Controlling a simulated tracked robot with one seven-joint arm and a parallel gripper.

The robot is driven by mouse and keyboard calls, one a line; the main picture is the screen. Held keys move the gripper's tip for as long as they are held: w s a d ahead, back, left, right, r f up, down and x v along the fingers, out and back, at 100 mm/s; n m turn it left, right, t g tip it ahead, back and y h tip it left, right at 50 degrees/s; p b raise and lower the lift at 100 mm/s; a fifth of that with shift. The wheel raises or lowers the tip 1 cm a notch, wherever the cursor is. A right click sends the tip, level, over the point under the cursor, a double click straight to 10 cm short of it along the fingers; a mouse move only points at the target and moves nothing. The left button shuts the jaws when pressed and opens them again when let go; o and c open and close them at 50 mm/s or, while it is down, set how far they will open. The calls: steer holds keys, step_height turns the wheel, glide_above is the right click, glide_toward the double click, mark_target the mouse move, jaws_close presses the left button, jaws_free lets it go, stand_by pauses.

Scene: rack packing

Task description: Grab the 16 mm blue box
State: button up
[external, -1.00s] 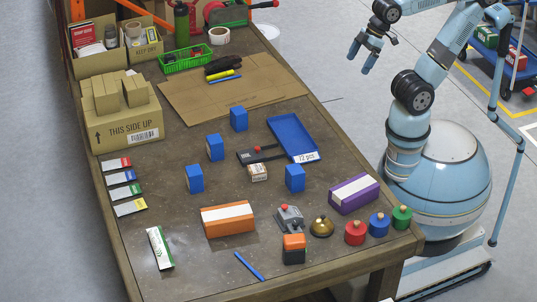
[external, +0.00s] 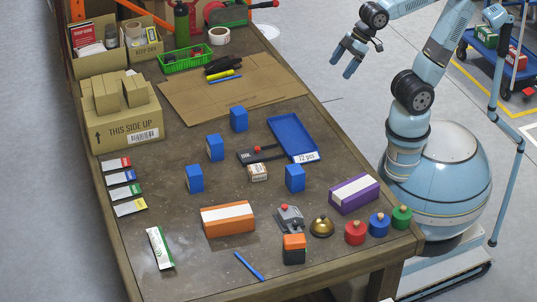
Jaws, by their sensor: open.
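Several similar blue boxes stand upright on the table in the external view. One is at the back (external: 239,119), one left of the middle (external: 215,148), one further left and nearer (external: 194,179), and one to the right (external: 295,178). Any size marking is too small to read, so I cannot tell which is the 16 mm one. My gripper (external: 341,67) is open and empty. It hangs in the air beyond the table's right edge, up and to the right of all the blue boxes, with its fingers pointing down and left.
Orange (external: 228,221) and purple (external: 354,194) boxes are nearer. A flat cardboard sheet (external: 190,100) lies behind. Cartons (external: 125,135) are stacked at left.

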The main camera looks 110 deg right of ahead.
steer(key=w+f+t, duration=0.2)
steer(key=w+f, duration=0.1)
steer(key=w, duration=1.1)
steer(key=t, duration=0.5)
glide_above(187, 175)
steer(key=s+a, duration=0.1)
steer(key=s, duration=1.2)
step_height(187, 175, down, 24)
steer(key=f, duration=0.1)
steer(key=shift+m+h, duration=0.3)
steer(key=shift+h, duration=0.1)
steer(key=x, duration=0.7)
steer(key=shift+w, duration=0.4)
steer(key=shift+f+x, duration=0.2)
steer(key=shift+x, duration=2.6)
steer(key=shift+s, duration=0.15)
steer(key=shift+c, duration=0.4)
steer(key=c, duration=1.1)
